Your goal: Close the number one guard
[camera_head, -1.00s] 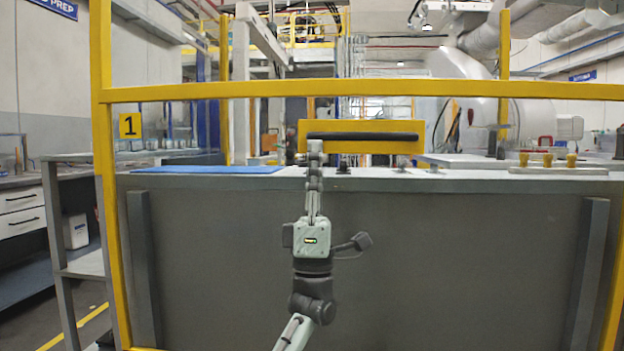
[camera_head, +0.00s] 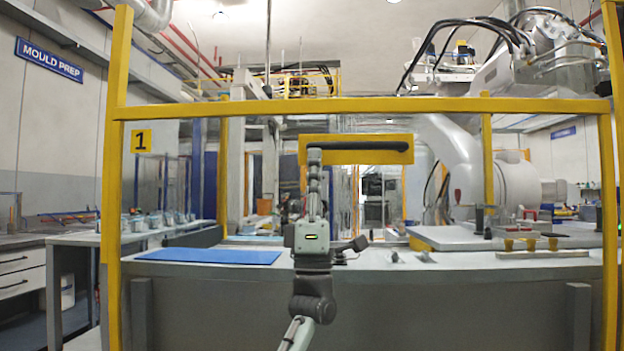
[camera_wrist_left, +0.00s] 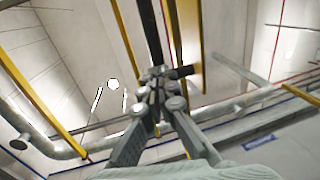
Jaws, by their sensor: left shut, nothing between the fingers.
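The guard (camera_head: 360,107) is a yellow frame across the head view, with a top bar and two side posts. A yellow plate marked 1 (camera_head: 141,141) hangs near its left post. A black horizontal handle (camera_head: 365,146) sits on a wider yellow plate (camera_head: 375,157) below the top bar. My left gripper (camera_head: 314,155) is shut and empty, pointing up, with its tips at the handle's left end. Whether they touch it is unclear. In the left wrist view the gripper (camera_wrist_left: 157,82) is close to the black handle (camera_wrist_left: 150,30). My right gripper is out of view.
Behind the frame is a grey bench with a blue mat (camera_head: 210,257) and a tray with yellow knobs (camera_head: 530,245). A large white robot arm (camera_head: 465,170) stands at the back right. A side bench (camera_head: 150,235) is at the left.

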